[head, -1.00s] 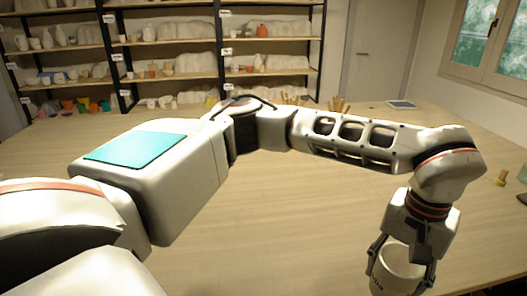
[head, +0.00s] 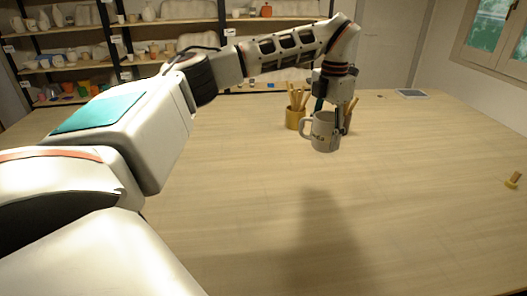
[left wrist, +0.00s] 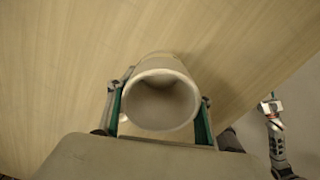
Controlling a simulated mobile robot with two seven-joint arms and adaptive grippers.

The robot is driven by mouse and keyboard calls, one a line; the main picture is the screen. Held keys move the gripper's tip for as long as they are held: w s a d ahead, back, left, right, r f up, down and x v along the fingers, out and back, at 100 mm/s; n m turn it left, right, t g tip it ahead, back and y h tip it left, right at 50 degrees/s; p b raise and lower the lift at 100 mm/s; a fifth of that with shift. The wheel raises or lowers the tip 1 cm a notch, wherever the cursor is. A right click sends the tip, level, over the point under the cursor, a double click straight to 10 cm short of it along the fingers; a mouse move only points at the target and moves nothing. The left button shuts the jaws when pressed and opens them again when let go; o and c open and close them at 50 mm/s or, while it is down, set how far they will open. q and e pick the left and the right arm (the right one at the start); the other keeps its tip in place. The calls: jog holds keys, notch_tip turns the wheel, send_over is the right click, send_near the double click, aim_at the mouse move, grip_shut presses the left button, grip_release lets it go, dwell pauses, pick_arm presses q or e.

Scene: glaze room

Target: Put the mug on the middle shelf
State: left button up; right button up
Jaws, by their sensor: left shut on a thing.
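The light grey mug (head: 325,133) has dark lettering on its side and its handle faces left in the head view. My left gripper (head: 329,108) is shut on it from above and holds it upright, above the table. In the left wrist view the open mouth of the mug (left wrist: 160,98) sits between the two fingers (left wrist: 160,115), and it looks empty. The shelf unit (head: 112,50) stands at the back left, partly hidden by my left arm.
A yellow pot of wooden tools (head: 295,118) stands just left of and behind the mug; more tools show behind the gripper. A tablet (head: 411,94) lies at the table's back right. A small cork-like item (head: 513,180) is at the right. The wooden table (head: 250,220) is clear in front.

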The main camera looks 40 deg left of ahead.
pick_arm(q)
jog(key=a+r+n+p, duration=0.2)
jog(key=a+r+n, duration=0.2)
jog(key=a+n, duration=0.95)
jog(key=r+n, duration=0.1)
jog(key=n, duration=0.9)
send_over(258, 159)
jog(key=shift+m, duration=0.25)
notch_tip(258, 159, down, 19)
jog(key=shift+s+f+p, duration=0.1)
jog(key=shift+f+p, duration=0.05)
jog(key=shift+p, duration=0.25)
jog(key=shift+f, duration=0.1)
jog(key=o, duration=1.3)
